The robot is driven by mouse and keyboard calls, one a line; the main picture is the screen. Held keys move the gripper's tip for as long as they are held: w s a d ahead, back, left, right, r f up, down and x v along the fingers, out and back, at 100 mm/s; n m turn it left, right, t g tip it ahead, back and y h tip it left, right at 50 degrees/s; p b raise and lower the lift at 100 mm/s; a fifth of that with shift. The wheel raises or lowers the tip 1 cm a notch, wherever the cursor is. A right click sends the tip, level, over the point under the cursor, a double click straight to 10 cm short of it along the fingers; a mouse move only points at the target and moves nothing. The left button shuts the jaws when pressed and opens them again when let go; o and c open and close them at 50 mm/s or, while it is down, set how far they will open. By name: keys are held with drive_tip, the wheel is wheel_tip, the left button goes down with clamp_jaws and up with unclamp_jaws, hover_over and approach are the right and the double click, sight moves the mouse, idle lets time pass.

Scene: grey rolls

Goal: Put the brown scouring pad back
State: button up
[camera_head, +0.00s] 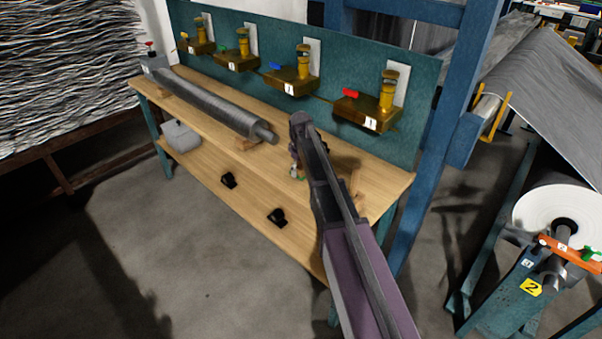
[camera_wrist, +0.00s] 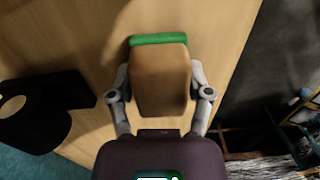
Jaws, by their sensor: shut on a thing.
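In the wrist view, the brown scouring pad (camera_wrist: 160,88), a tan-brown block with a green strip along its far edge, sits between the two grey fingers of my gripper (camera_wrist: 160,75). The fingers touch it on both sides. Wooden surface lies behind it; I cannot tell how far below it is. In the head view, my gripper (camera_head: 297,168) is over the right half of the wooden bench (camera_head: 215,88), right of the grey roll's end. The pad is too small and covered by my arm to make out there.
A long grey roll (camera_head: 215,103) rests on wooden cradles on the bench. Several brass fixtures with coloured tags, one with a red tag (camera_head: 365,108), line the teal backboard (camera_head: 425,95). Black holders (camera_head: 228,180) and a grey box (camera_head: 180,136) are on the wood nearer the front.

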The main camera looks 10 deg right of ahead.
sight(300, 164)
drive_tip(key=shift+f, duration=0.15)
drive_tip(key=o, duration=1)
wheel_tip(300, 164, up, 12)
drive_tip(key=p, duration=1.2)
drive_tip(key=shift+w+d, duration=0.15)
idle(0.6)
drive_tip(key=s+m, duration=0.7)
drive_tip(key=s, duration=2.2)
drive_tip(key=shift+s, duration=0.3)
drive_tip(key=shift+d, duration=0.1)
